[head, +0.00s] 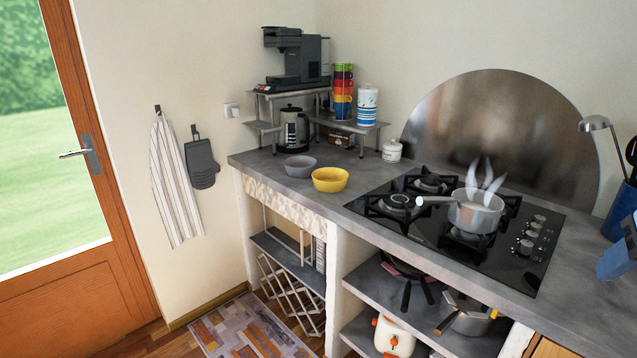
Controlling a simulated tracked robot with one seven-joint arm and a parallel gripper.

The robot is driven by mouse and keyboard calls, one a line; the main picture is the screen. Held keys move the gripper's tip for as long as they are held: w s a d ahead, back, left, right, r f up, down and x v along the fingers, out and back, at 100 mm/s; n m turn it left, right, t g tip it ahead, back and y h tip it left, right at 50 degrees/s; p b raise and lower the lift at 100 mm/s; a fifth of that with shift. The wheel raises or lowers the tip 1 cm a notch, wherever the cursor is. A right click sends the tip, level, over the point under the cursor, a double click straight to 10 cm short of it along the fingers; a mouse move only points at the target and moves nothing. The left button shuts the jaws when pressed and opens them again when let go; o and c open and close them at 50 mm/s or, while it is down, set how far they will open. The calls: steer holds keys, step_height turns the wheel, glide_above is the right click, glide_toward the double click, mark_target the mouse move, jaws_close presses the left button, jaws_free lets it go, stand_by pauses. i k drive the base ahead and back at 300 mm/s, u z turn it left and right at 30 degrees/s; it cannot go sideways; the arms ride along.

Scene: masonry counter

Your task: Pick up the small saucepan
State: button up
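A small grey metal saucepan (475,212) stands upright on a front burner of the black gas hob. Its pale handle (434,201) points left, over the hob. White steam rises from it. Another metal pan (468,316) lies on the shelf below the counter, its handle pointing to the lower left; its size is hard to judge. My gripper is not in view.
The hob (411,222) has bare grates left of and behind the saucepan. Grey (300,166) and yellow (330,179) bowls stand left of it. A steel splashback (500,125) rises behind.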

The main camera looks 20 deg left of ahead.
mark_target(472, 218)
steer(key=u, duration=0.5)
steer(key=k, duration=0.1)
steer(key=u, duration=1.7)
steer(key=k, duration=0.65)
steer(key=z, duration=0.8)
steer(key=i, duration=0.95)
steer(key=z, duration=0.15)
